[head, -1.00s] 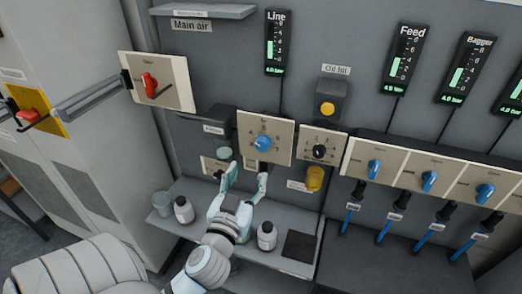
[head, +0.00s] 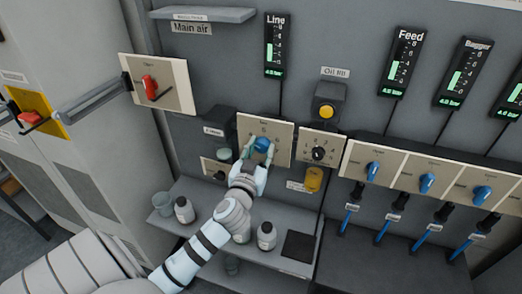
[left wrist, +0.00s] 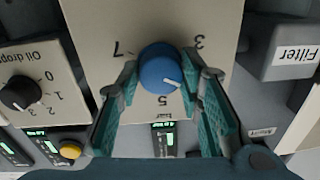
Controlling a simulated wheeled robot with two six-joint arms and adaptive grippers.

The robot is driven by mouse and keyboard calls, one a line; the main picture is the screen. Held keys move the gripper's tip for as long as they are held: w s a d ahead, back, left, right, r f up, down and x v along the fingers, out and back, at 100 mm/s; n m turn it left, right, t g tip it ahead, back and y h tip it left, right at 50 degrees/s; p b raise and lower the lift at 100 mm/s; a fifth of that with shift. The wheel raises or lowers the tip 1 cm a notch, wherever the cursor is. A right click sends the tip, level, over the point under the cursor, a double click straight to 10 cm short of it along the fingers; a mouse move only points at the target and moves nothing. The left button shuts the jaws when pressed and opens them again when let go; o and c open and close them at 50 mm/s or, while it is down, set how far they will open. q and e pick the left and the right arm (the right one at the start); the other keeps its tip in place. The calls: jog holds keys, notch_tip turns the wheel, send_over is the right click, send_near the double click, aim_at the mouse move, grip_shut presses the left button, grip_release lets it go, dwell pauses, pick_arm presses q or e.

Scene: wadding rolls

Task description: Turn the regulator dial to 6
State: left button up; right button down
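The blue regulator dial (head: 263,144) sits on a beige plate (head: 281,130) under the "Line" gauge (head: 276,45). In the left wrist view the dial (left wrist: 160,68) shows a white mark pointing between 5 and 3; a 7 is on the opposite side. This view is upside down. My left gripper (head: 257,150) is at the dial, with its teal fingers on either side of it. In the left wrist view its fingers (left wrist: 162,78) are spread, close to the dial's sides; I cannot tell whether they touch. My right gripper is not in view.
A black oil-drop knob (head: 318,153) is just right of the dial. A yellow oil-fill button (head: 327,111) is above it. A red main-air switch (head: 150,87) is at upper left. Bottles (head: 266,236) stand on the shelf below. Other blue dials (head: 428,182) are at right.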

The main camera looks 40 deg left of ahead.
pick_arm(q)
jog(key=c, duration=0.3)
jog(key=shift+m, duration=0.3)
jog(key=m, duration=0.4)
jog(key=m+p, duration=0.1)
jog(key=m, duration=0.6)
jog(key=shift+m+t+p, duration=0.3)
jog(key=shift+m+t, duration=0.1)
jog(key=m+p, duration=0.1)
jog(key=m, duration=0.5)
jog(key=shift+f+m+h, duration=0.1)
jog(key=shift+m+h, duration=0.3)
jog(key=m+p, duration=0.2)
jog(key=m, duration=0.3)
jog(key=shift+f+m, duration=0.1)
jog(key=shift+m, duration=0.3)
